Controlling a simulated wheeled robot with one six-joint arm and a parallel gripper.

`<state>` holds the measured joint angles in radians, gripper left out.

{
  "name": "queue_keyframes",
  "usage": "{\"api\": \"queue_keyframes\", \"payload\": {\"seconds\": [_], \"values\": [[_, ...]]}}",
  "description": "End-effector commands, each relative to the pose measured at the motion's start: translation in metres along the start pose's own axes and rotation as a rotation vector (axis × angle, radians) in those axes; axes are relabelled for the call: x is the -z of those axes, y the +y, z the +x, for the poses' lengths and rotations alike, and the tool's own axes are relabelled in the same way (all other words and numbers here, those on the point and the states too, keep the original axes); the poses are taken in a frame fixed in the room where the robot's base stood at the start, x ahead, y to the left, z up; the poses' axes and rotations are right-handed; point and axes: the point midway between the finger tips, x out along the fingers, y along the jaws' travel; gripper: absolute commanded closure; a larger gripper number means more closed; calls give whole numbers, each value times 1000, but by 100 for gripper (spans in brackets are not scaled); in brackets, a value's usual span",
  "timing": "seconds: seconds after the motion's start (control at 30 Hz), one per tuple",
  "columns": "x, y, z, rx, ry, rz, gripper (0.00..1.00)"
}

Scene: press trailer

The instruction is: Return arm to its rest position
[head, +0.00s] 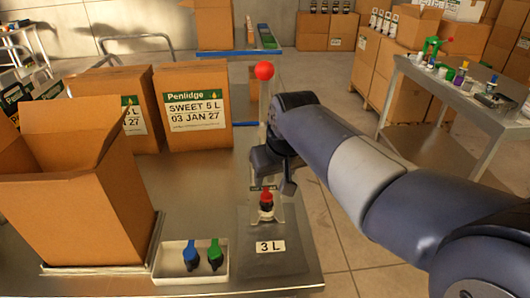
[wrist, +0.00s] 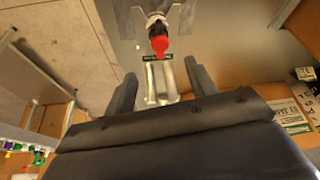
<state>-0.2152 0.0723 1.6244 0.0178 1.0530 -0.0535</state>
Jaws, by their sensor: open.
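My gripper (head: 272,172) hangs above the front right part of the metal table in the head view, its dark fingers apart. In the wrist view my gripper (wrist: 160,72) is open, with nothing held between its fingers.
An open cardboard box (head: 85,205) stands at left, closed "Penlidge" boxes (head: 192,110) behind it. A white tray (head: 165,270) holds a blue and a green item. A side table (head: 455,95) with small objects stands at right; floor lies between.

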Motion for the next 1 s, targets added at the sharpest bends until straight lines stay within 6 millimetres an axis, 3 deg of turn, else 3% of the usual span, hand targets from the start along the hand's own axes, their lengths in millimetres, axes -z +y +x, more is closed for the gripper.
{"api": "queue_keyframes", "payload": {"seconds": [0.43, 1.0], "values": [[0, 0, 9, 0, -2, 0, 47], [0, 0, 104, 0, -2, 0, 47]]}}
